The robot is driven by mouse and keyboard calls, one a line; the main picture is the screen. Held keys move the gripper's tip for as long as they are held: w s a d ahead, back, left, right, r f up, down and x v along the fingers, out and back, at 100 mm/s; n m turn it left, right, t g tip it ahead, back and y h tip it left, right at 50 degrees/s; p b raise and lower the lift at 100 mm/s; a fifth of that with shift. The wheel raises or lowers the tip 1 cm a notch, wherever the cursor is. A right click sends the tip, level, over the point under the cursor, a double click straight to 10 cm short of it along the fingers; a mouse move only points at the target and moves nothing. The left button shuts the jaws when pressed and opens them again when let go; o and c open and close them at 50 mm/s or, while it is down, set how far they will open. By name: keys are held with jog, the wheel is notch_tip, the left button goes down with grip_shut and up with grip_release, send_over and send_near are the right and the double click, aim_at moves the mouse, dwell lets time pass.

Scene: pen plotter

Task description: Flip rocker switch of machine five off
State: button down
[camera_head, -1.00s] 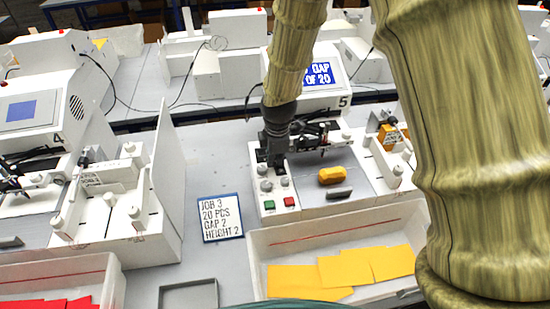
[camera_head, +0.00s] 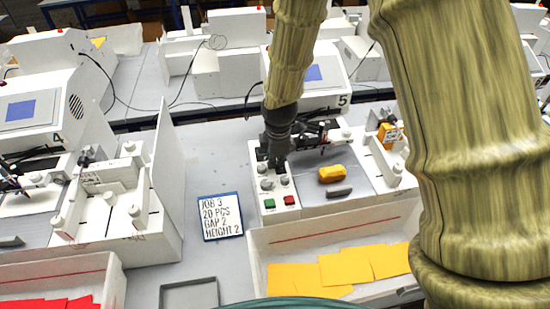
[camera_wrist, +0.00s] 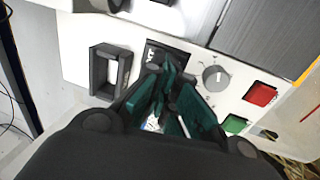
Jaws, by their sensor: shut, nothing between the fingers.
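Machine five (camera_head: 318,92), a white plotter marked 5, stands in the middle of the head view. Its screen (camera_head: 314,73) is plain blue with no text. My gripper (camera_head: 276,162) is shut and empty, pointing down at the left part of its control panel. In the wrist view the teal fingers (camera_wrist: 165,84) reach over a black switch-like part (camera_wrist: 168,55) with white lettering, and partly hide it. I cannot tell whether they touch it or how the rocker is tilted. A dark rectangular frame (camera_wrist: 97,72) stands to its left.
A grey knob (camera_wrist: 214,78), red button (camera_wrist: 261,94) and green button (camera_wrist: 235,125) sit close right of the fingers. A yellow object (camera_head: 332,174) lies on the bed. A job card (camera_head: 221,216) and a bin with yellow sheets (camera_head: 262,243) are nearer.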

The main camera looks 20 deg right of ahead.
jog(key=shift+s, duration=0.1)
dwell(0.3)
jog(key=r+p, duration=0.3)
jog(key=r, duration=0.1)
jog(key=shift+w+r, duration=0.15)
jog(key=shift+w, duration=0.05)
jog(key=shift+w+r+b, duration=0.15)
jog(key=shift+r+b, duration=0.15)
jog(key=shift+r, duration=0.15)
notch_tip(320, 180, up, 9)
jog(key=b, duration=0.3)
jog(key=shift+w, duration=0.35)
jog(key=shift+f, duration=0.15)
